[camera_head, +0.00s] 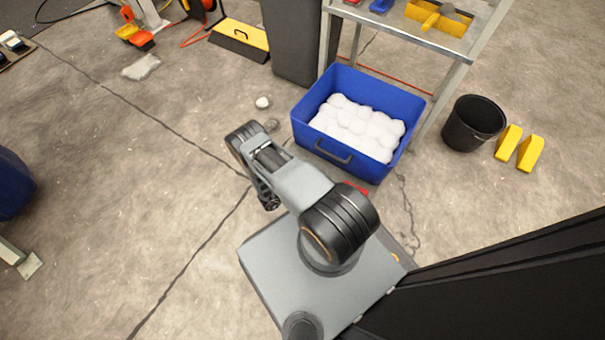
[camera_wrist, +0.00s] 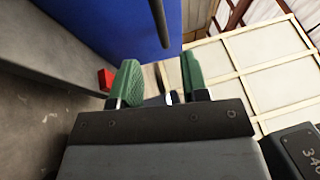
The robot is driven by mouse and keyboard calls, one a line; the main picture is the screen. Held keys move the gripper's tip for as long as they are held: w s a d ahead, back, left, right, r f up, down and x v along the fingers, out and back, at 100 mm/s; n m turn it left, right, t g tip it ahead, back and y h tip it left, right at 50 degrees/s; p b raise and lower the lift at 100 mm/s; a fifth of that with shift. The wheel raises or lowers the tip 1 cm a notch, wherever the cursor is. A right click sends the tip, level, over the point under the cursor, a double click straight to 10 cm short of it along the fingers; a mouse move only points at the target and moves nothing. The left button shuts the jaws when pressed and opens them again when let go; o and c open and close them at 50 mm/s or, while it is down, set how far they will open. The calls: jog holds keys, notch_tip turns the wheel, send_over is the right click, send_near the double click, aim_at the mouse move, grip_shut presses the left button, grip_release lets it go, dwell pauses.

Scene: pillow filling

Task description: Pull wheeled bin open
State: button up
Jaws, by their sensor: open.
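The blue bin (camera_head: 378,94) stands on the floor, filled with white, fluffy-looking stuffing (camera_head: 357,127). Its grey handle (camera_head: 333,151) is on the front wall, facing my arm. In the wrist view the bin's blue wall (camera_wrist: 105,25) fills the top, with the dark handle (camera_wrist: 159,22) standing out from it. My gripper (camera_wrist: 158,80) has two green-padded fingers, open and apart, with nothing between them. The handle lies beyond the fingertips, roughly in line with the gap. In the head view my gripper is hard to make out below my arm. The bin's wheels are not visible.
A metal table (camera_head: 455,45) with a yellow tray stands behind the bin, one leg close to its right side. A black bucket (camera_head: 472,124) and yellow blocks (camera_head: 520,147) are at right. A dark grey container (camera_head: 294,40) stands behind.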

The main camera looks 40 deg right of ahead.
jog(key=shift+a+f, duration=0.15)
jog(key=shift+a, duration=0.55)
jog(key=shift+a+f, duration=0.1)
jog(key=shift+a, duration=0.55)
